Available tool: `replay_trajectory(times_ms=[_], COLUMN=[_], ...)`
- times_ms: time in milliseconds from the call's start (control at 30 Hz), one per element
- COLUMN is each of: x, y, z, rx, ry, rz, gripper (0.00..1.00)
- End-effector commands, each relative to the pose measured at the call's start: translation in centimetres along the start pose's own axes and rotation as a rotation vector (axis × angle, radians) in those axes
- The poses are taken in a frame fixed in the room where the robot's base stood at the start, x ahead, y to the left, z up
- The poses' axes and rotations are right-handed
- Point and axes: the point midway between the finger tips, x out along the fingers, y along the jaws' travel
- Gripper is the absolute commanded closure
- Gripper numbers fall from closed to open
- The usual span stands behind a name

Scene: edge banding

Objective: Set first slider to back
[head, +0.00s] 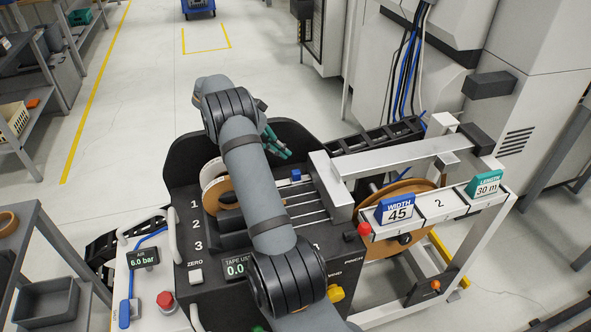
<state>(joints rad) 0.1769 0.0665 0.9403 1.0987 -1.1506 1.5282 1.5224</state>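A black panel (182,232) carries the white row numbers 1, 2 and 3 down its left side. Several grey rails (312,206) run across it, partly behind my arm. A small blue block (296,175) sits near the far right end of the rails, in line with the row marked 1 as far as I can tell. Other slider blocks are not visible; my arm covers the middle of the panel. My gripper (277,146), with teal fingers, is above the panel's far edge, up and left of the blue block and apart from it in the picture. Its finger opening is unclear.
A white frame (400,155) stands right of the rails. Tape reels (215,185) sit beside the rails and below the WIDTH 45 card (394,209). A LENGTH 30 m card (485,185) stands further right. A red button (165,300) is at front left.

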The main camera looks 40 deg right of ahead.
Motion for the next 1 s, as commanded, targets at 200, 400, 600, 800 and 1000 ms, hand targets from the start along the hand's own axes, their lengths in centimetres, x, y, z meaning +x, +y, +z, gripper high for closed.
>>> replay_trajectory(times_ms=[200, 400, 600, 800, 1000], x=[0.0, 0.9, 4.0, 7.4, 9.5], y=[0.0, 0.1, 0.1, 0.1, 0.0], z=[0.0, -0.1, -0.2, -0.1, 0.0], rx=[-0.002, -0.003, -0.005, -0.005, -0.005], ry=[-0.001, 0.000, 0.000, -0.001, -0.001], rz=[0.000, 0.002, 0.004, 0.003, 0.001], gripper=[1.00, 1.00, 1.00, 1.00, 1.00])
